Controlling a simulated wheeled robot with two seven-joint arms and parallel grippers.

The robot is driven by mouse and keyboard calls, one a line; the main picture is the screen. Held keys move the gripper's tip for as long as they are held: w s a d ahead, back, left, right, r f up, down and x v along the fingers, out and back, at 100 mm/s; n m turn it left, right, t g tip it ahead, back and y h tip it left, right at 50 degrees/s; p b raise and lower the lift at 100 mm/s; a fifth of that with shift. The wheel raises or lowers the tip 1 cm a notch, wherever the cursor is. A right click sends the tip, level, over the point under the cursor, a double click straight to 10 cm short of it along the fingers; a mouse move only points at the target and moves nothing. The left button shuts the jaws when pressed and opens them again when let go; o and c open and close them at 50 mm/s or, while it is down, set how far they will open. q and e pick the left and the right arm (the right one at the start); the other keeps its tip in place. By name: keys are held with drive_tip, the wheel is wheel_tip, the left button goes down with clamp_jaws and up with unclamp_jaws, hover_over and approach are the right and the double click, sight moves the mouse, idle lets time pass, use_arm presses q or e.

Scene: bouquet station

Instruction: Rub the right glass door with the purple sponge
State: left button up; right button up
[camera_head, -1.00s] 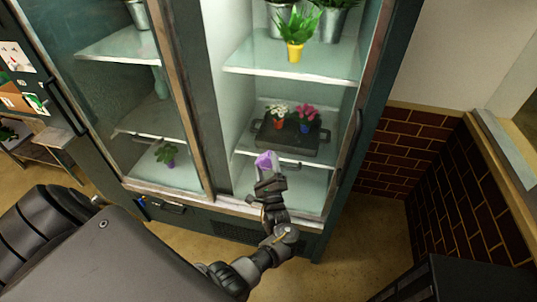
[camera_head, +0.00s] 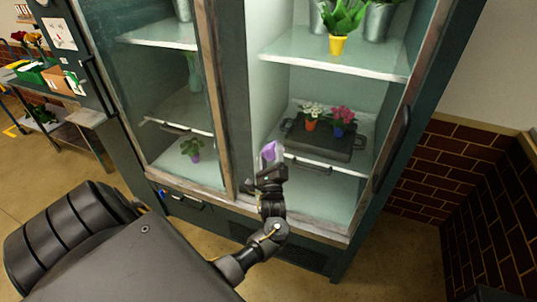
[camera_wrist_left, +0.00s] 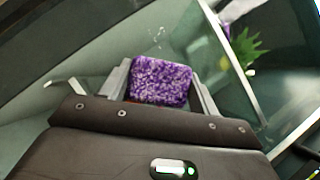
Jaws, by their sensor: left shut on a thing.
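The purple sponge (camera_head: 269,151) is held in my left gripper (camera_head: 270,166), in front of the right glass door (camera_head: 310,90) of the dark green cabinet, near that door's lower left part. In the left wrist view the sponge (camera_wrist_left: 160,80) sits between the two grey fingers, which are shut on it. Glass lies close beyond it, with faint pale marks; I cannot tell whether the sponge touches the glass. My right gripper is not in view.
The left glass door (camera_head: 180,100) stands beside the right one. Behind the right glass are a dark tray (camera_head: 318,140) with small potted flowers and a yellow pot (camera_head: 338,45). A door handle (camera_head: 391,150) is on the right. A work table (camera_head: 75,120) stands far left.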

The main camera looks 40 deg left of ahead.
use_arm(q)
drive_tip(key=w+b, duration=0.1)
drive_tip(key=w+a+b, duration=0.1)
drive_tip(key=w, duration=0.1)
drive_tip(key=shift+f, duration=0.15)
drive_tip(key=shift+w+a, duration=0.15)
drive_tip(key=shift+w, duration=0.25)
drive_tip(key=shift+w+a+b, duration=0.2)
drive_tip(key=shift+w+b, duration=0.15)
drive_tip(key=shift+w, duration=0.15)
drive_tip(key=shift+w+a+b, duration=0.15)
drive_tip(key=shift+w+b, duration=0.15)
drive_tip(key=shift+w, duration=0.15)
idle(0.4)
drive_tip(key=shift+d, duration=0.1)
drive_tip(key=shift+w+d+p, duration=0.2)
drive_tip(key=shift+w+d, duration=0.05)
drive_tip(key=shift+d, duration=0.55)
drive_tip(key=shift+w+d+p, duration=0.15)
drive_tip(key=shift+w+d, duration=0.1)
drive_tip(key=shift+d, duration=0.65)
